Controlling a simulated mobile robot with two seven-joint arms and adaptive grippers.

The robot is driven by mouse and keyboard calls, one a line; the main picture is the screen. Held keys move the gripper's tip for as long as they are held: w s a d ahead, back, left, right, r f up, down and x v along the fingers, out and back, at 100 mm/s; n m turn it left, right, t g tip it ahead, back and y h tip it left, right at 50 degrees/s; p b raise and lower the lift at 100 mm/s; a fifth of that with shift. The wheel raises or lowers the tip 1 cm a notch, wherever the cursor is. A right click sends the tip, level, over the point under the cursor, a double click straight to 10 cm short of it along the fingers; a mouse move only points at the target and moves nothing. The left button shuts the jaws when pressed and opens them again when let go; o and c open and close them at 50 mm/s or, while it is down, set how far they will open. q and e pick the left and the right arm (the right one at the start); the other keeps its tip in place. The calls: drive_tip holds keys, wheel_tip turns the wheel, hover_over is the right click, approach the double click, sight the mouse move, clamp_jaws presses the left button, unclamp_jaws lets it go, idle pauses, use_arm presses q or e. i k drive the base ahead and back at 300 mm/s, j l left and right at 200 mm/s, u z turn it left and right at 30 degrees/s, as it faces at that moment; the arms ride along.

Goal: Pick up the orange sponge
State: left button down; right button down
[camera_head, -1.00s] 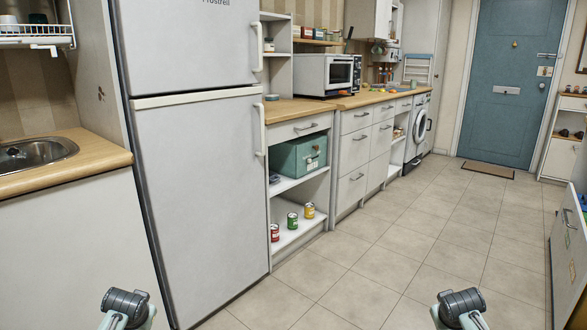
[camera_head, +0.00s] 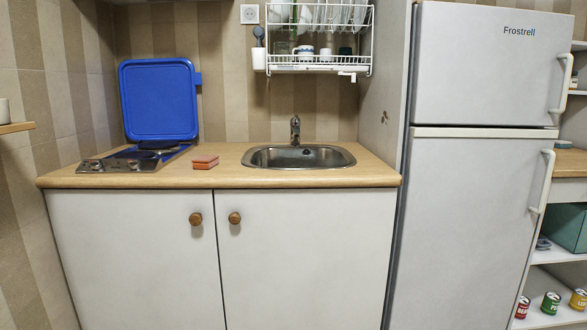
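The orange sponge (camera_head: 205,162) lies on the wooden countertop (camera_head: 222,179), between the hob and the sink. It is a small block with a reddish top. Nothing is touching it from above. Neither of my grippers is in the current head view, so I cannot see whether they are open or shut.
The hob (camera_head: 135,160) is at the counter's left, its blue lid (camera_head: 160,99) raised upright. A steel sink (camera_head: 298,157) with a tap (camera_head: 295,130) is right of the sponge. A dish rack (camera_head: 318,38) hangs above. A tall fridge (camera_head: 466,190) bounds the counter's right.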

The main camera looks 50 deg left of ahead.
sight(205, 163)
drive_tip(key=u, duration=2.05)
